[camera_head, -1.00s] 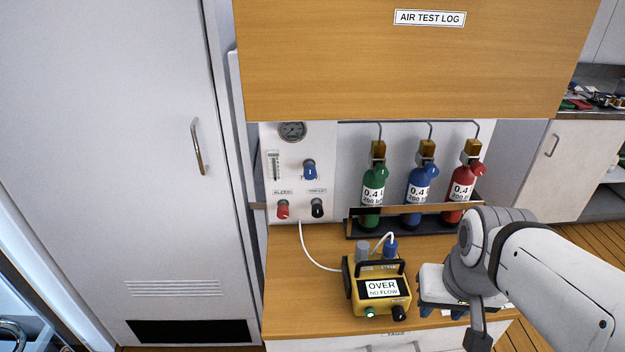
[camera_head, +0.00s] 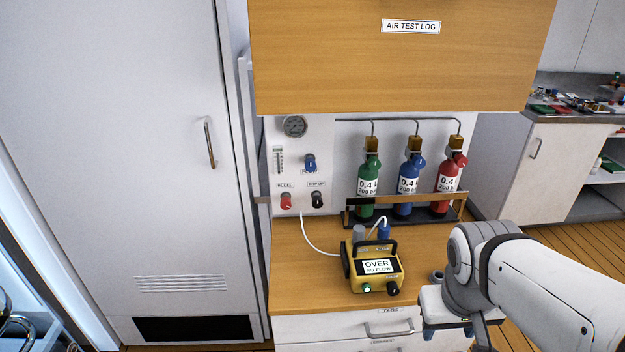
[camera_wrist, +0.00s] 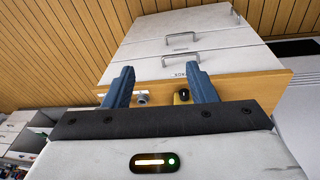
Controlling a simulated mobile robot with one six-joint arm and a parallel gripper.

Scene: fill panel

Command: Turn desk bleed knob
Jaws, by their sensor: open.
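A red knob (camera_head: 286,201) sits on the white panel under a small label that seems to read BLEED. A small grey round fitting (camera_head: 437,277) stands at the desk's right side, partly behind my arm; I cannot tell whether it is a knob. A grey round part (camera_wrist: 141,98) also shows between my fingers in the wrist view, beside a black knob (camera_wrist: 183,95). My gripper (camera_wrist: 161,73) is open and empty, its two blue fingers apart. In the head view my wrist is at the desk's right front corner, and the fingers are mostly hidden.
A yellow meter (camera_head: 372,268) reading OVER, NO FLOW stands on the wooden desk (camera_head: 305,285). A blue knob (camera_head: 310,162) and a black knob (camera_head: 317,199) are on the panel. Green, blue and red cylinders stand behind a wooden rail (camera_head: 430,199). Drawers with handles (camera_head: 389,330) are below.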

